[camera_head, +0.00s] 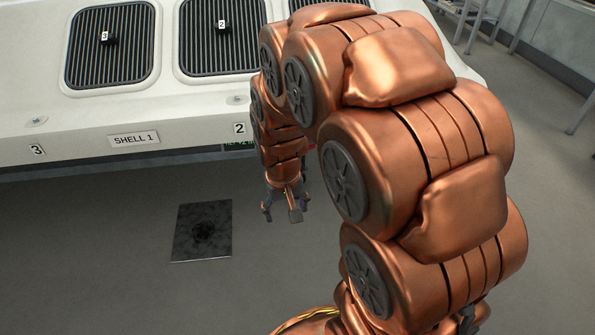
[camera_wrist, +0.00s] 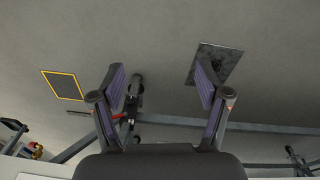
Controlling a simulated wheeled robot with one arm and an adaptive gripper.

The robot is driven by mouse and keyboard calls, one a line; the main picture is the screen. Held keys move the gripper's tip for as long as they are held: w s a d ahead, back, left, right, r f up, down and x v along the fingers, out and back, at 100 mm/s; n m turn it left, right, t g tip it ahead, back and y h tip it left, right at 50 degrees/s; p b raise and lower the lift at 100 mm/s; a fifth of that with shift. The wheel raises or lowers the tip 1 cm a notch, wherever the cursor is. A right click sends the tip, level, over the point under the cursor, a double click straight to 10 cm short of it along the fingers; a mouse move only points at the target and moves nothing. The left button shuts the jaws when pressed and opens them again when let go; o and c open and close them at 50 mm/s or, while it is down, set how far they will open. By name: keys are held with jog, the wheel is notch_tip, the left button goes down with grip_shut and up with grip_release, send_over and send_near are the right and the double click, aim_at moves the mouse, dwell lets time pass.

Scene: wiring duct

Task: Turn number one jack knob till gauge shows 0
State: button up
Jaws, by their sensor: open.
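My gripper (camera_head: 287,208) hangs below the front edge of the white shell (camera_head: 75,125) in the head view. No label 1 for a jack shows.
The shell carries a SHELL 1 plate (camera_head: 134,139), a label 3 (camera_head: 37,149) and dark grilles (camera_head: 110,62). A dark square plate (camera_head: 202,231) lies on the floor. The wrist view shows a yellow-edged dark square (camera_wrist: 62,85) and grey frame bars (camera_wrist: 260,127).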

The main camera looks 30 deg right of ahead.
jog(key=w+d+f+m+t+h+b, duration=0.1)
jog(key=w+d+f+t, duration=0.2)
jog(key=w+d+f, duration=0.5)
jog(key=w+d+f+m+t+h+b, duration=0.1)
jog(key=w+d+f+t, duration=0.2)
jog(key=w, duration=0.8)
jog(key=w+d+f+m+t+h+b, duration=0.1)
jog(key=w+d+f+t, duration=0.1)
jog(key=w+d+f, duration=0.65)
jog(key=w+d+f+m+t+h+b, duration=0.1)
jog(key=w+d+f+m+t+h, duration=0.2)
jog(key=f, duration=0.4)
jog(key=w+d+f+m+t+b, duration=0.1)
jog(key=w+d+f+t+b, duration=0.1)
jog(key=f+t, duration=0.4)
jog(key=shift+g, duration=0.6)
jog(key=shift+f+b+x, duration=0.2)
jog(key=shift+b+x, duration=0.25)
jog(key=shift+x, duration=0.85)
jog(key=shift+f+b+x, duration=0.2)
jog(key=shift+b+x, duration=0.3)
jog(key=shift+x, duration=0.8)
jog(key=shift+f+b+x, duration=0.2)
jog(key=shift+b+x, duration=0.25)
jog(key=shift+x, duration=0.85)
jog(key=shift+d, duration=0.15)
jog(key=c, duration=1.2)
